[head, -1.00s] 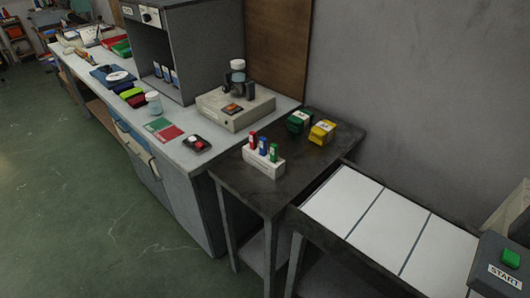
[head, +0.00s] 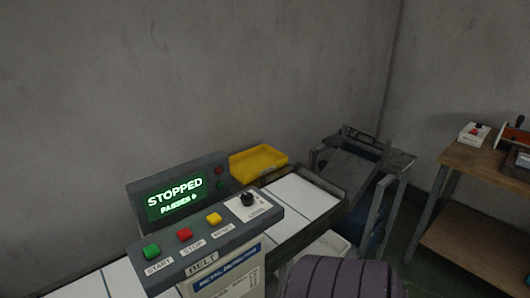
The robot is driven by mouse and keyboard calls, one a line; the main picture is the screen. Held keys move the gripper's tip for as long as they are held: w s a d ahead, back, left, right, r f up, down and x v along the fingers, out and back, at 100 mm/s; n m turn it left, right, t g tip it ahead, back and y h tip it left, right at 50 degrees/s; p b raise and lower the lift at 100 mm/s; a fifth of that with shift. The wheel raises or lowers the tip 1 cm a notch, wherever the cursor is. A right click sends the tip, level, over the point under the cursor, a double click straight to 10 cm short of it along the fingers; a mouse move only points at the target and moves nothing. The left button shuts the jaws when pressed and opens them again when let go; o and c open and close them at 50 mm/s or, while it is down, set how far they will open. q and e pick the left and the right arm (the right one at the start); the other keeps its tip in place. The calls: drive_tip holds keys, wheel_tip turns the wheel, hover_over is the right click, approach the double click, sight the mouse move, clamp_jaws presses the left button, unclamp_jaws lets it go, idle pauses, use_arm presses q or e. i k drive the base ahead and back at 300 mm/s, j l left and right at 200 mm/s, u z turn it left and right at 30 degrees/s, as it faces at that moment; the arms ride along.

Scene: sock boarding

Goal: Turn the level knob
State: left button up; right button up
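A black level knob (head: 247,199) stands on a white plate at the right end of the sloped grey control panel (head: 212,247) in the head view. Its label is too small to read. A green START button (head: 151,251), a red STOP button (head: 184,234) and a yellow button (head: 214,218) sit left of it. Neither of my grippers shows, so no gripper is seen at the knob.
A conveyor (head: 304,196) with white panels runs behind the control panel. A yellow tray (head: 259,163) stands at its far side. A dark metal stand (head: 398,160) is at the conveyor's far end. A wooden table (head: 478,164) with a white switch box (head: 473,133) is at the right.

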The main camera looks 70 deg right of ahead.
sight(247, 199)
drive_tip(key=z, duration=1.65)
